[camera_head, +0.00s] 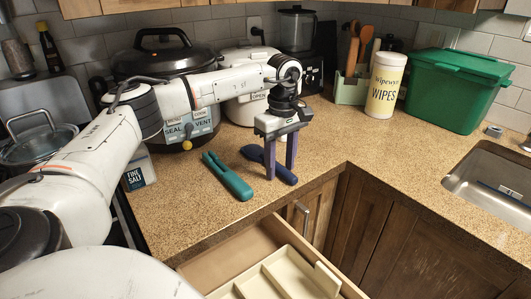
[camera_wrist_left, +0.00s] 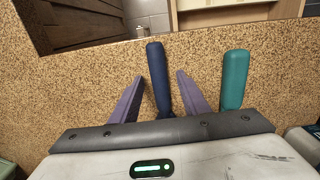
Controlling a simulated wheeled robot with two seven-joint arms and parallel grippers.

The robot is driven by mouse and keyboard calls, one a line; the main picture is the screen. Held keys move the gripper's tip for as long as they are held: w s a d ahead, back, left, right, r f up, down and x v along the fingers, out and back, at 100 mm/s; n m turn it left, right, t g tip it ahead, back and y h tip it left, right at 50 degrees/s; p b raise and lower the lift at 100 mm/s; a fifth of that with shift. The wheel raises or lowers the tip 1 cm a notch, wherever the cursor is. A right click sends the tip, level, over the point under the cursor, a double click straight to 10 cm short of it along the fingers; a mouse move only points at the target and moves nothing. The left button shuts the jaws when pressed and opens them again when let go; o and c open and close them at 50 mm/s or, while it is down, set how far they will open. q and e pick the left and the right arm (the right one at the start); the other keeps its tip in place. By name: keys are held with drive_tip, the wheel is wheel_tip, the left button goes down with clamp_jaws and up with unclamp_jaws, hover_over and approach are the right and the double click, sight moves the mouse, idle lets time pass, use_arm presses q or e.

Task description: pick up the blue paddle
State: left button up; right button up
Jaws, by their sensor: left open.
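The blue paddle (camera_head: 253,154) is a dark navy, elongated thing lying flat on the speckled counter near its front edge. In the left wrist view the paddle (camera_wrist_left: 156,65) lies between my two purple fingers, with clear gaps on both sides. My left gripper (camera_head: 280,174) points down over the paddle and is open, also seen from its own camera as the left gripper (camera_wrist_left: 159,76). The fingers hide part of the paddle in the head view. Whether the fingertips touch the counter I cannot tell. My right gripper is not in view.
A teal, similar long tool (camera_head: 228,176) lies just left of the paddle. An open drawer (camera_head: 270,268) with a tray juts out below the counter edge. Behind stand a white cooker (camera_head: 240,108), a wipes canister (camera_head: 383,88) and a green bin (camera_head: 456,90).

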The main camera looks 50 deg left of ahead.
use_arm(q)
clamp_jaws()
idle(0.3)
